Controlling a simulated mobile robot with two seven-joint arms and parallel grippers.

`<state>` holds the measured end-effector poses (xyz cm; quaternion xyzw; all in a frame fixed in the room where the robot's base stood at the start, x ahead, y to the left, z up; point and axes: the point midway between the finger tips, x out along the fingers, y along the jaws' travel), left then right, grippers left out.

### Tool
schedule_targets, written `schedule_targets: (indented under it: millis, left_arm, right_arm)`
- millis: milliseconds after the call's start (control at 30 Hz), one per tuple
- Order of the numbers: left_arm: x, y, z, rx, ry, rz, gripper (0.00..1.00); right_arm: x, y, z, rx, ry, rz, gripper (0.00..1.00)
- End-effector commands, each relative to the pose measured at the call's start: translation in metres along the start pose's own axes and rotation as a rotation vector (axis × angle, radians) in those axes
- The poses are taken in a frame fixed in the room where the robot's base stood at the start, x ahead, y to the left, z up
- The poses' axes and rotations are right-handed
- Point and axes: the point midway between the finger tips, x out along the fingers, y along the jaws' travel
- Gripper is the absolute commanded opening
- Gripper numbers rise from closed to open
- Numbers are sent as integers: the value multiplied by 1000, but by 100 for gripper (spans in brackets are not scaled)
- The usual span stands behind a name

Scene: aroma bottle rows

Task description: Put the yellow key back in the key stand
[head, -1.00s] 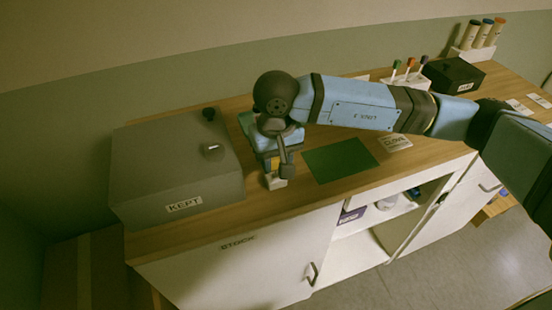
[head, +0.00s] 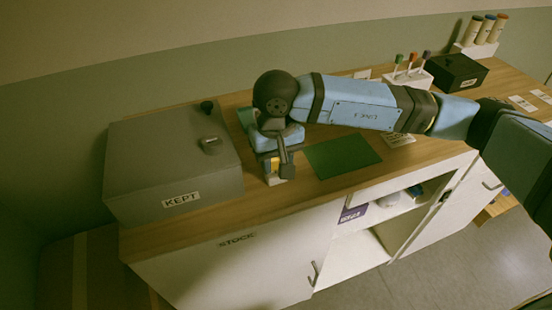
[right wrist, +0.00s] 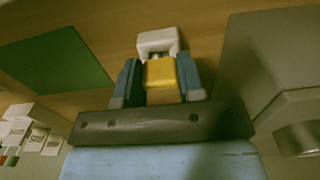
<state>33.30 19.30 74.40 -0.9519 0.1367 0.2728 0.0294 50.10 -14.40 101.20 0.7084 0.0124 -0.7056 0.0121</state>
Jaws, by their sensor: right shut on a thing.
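My right gripper (right wrist: 160,84) is shut on the yellow key (right wrist: 161,73); its yellow block sits between the two fingers. In the head view the right gripper (head: 280,164) is low over the counter, left of the green mat, and mostly hidden by its own wrist. A pale notched piece (right wrist: 158,42) lies just beyond the key; I cannot tell whether it is joined to it. A white stand (head: 412,79) holding several upright pieces with coloured tops, green and red among them, stands at the back right; it seems to be the key stand. My left gripper is not in view.
A grey box marked KEPT (head: 170,168) stands close left of the gripper. A dark green mat (head: 342,158) lies flat to its right. A black box (head: 456,73) and a rack of capped tubes (head: 480,40) are farther right. The counter's front edge is near.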

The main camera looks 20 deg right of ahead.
Motion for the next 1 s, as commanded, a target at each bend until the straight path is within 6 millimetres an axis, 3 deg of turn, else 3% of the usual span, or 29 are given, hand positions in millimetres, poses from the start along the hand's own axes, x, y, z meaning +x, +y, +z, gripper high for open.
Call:
schedule_targets:
  millis: [33,133,167,267,300,567,767,1000]
  left_arm:
    - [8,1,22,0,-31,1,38]
    - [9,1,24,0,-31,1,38]
    - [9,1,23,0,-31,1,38]
    - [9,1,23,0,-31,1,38]
    - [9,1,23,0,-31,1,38]
    - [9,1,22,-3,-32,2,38]
    - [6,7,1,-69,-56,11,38]
    - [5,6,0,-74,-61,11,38]
  right_arm:
    - [6,0,0,0,0,0,3]
    - [8,0,0,0,0,0,3]
    - [7,0,0,0,0,0,40]
    - [7,0,0,0,0,0,63]
    - [7,0,0,0,0,0,65]
    - [7,0,0,0,0,0,65]
    - [7,0,0,0,0,0,65]
    - [-52,0,-1,-1,6,-1,65]
